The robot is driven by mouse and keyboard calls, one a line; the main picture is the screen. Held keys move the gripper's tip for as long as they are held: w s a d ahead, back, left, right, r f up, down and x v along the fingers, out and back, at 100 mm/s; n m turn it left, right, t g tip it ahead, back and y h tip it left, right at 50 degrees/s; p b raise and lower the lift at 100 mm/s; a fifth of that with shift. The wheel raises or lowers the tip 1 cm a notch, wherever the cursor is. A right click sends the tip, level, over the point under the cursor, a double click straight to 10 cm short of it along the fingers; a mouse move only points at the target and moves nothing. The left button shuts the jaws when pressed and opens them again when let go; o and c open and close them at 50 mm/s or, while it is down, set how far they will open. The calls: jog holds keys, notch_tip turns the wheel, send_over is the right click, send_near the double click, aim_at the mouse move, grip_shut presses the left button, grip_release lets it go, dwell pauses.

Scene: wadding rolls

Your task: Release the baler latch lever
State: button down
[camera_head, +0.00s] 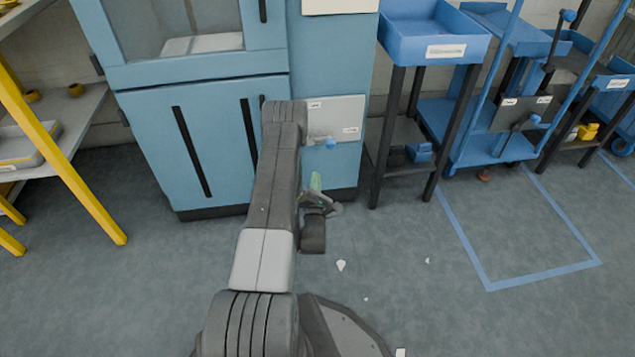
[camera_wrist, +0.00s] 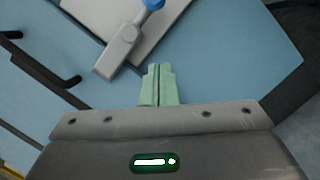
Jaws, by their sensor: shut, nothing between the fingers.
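The baler is a light blue cabinet (camera_head: 225,100) with a pale latch panel (camera_head: 342,112) on its right part. The latch lever shows in the wrist view as a grey arm (camera_wrist: 124,45) with a blue knob (camera_wrist: 153,4), cut by the top edge. In the head view its blue knob (camera_head: 331,144) shows at the panel's lower edge; my arm hides some of the area to its left. My gripper (camera_wrist: 159,68) has pale green fingers, shut together and empty. They are apart from the lever, below and right of its grey arm in the wrist view. In the head view my gripper (camera_head: 316,180) is below the knob.
Black vertical handles (camera_head: 191,150) stand out from the cabinet front. A blue tray stand (camera_head: 435,40) is right of the cabinet, with a blue trolley (camera_head: 490,145) beyond. A yellow-framed shelf (camera_head: 70,165) stands left. White scraps (camera_head: 341,265) lie on the otherwise clear floor.

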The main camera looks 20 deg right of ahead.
aim_at(310, 144)
jog(key=w+d+r+b, duration=0.2)
jog(key=w+d+r, duration=0.2)
jog(key=w+d, duration=0.1)
jog(key=shift+w+d+b, duration=0.2)
jog(key=shift+b, duration=0.15)
jog(key=shift+d, duration=0.15)
jog(key=shift+r+n, duration=0.1)
jog(key=shift+n, duration=0.2)
